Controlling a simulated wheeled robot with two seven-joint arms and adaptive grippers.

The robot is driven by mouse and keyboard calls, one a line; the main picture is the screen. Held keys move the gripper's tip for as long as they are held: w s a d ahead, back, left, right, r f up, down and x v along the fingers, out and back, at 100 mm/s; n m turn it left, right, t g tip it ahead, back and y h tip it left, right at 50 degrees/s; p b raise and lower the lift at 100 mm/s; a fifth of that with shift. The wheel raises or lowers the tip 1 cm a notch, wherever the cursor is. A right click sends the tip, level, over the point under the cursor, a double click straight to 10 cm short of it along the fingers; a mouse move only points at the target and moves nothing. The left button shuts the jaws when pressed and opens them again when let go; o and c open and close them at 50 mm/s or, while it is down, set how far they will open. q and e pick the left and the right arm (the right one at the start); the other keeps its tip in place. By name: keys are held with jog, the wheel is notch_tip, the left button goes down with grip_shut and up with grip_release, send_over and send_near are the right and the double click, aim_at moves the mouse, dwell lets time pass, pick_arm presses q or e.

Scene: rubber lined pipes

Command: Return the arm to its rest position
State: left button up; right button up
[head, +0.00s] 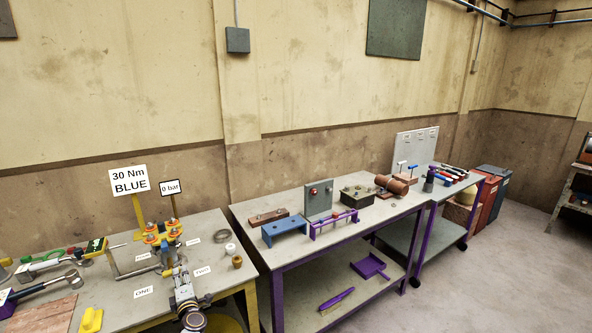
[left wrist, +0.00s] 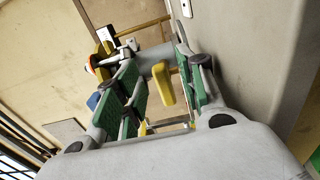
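My left gripper (head: 177,268) reaches in over the front of the near workbench (head: 118,302), close to the pipe assembly (head: 163,233) with orange and yellow parts. In the left wrist view its green-sided fingers (left wrist: 160,95) stand apart. A yellow piece (left wrist: 163,84) shows in the gap between them, with space visible at its sides; it does not look gripped. My right gripper is in neither view.
A "30 Nm BLUE" sign (head: 129,181) and a "0 bar" sign (head: 169,187) stand behind the assembly. A hammer (head: 70,278) and a yellow block (head: 91,320) lie at left. A purple-framed bench (head: 258,222) stands to the right. Floor at far right is clear.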

pick_arm(q)
jog(key=shift+x, duration=1)
jog(key=shift+a, duration=0.1)
jog(key=shift+s, duration=0.1)
